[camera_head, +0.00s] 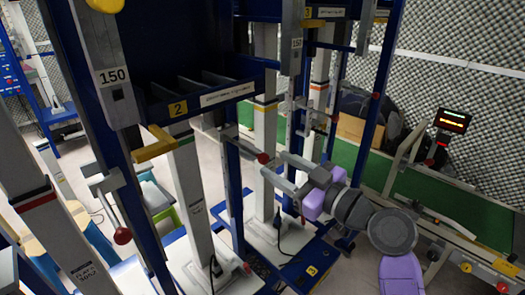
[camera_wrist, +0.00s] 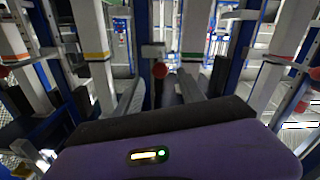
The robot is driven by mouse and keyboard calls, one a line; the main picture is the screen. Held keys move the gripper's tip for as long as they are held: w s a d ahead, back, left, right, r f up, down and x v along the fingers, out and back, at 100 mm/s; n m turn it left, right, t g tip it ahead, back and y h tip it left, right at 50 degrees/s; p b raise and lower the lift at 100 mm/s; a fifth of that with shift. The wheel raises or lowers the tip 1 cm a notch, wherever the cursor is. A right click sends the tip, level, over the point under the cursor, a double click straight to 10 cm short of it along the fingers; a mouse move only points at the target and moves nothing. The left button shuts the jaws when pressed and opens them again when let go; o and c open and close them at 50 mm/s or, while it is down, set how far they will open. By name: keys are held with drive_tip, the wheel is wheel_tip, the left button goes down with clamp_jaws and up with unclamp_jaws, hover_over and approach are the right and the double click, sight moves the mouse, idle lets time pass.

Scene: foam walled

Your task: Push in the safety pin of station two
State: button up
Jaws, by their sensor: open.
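Station two is the blue frame with the yellow "2" sign (camera_head: 178,109) on its crossbeam. A pin with a red ball knob (camera_head: 263,158) sticks out from a grey bracket on its right post. My gripper (camera_head: 274,165) is open, its two grey fingers reaching left just by this knob. In the wrist view the red knob (camera_wrist: 160,70) shows between the fingers (camera_wrist: 160,84), near their tips; I cannot tell whether they touch it. Another red knob (camera_head: 123,236) hangs on the frame's left post. How far each pin is pushed in is unclear.
White columns (camera_head: 192,185) stand inside the frames. Station three, with its yellow "3" sign (camera_head: 307,12), stands close behind my gripper. A green conveyor (camera_head: 455,200) and a lit display (camera_head: 453,121) are at the right. Room between the posts is narrow.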

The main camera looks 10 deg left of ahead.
sight(256, 153)
drive_tip(key=shift+p+x, duration=0.45)
drive_tip(key=shift+x, duration=3.45)
drive_tip(key=shift+f, duration=0.1)
clamp_jaws()
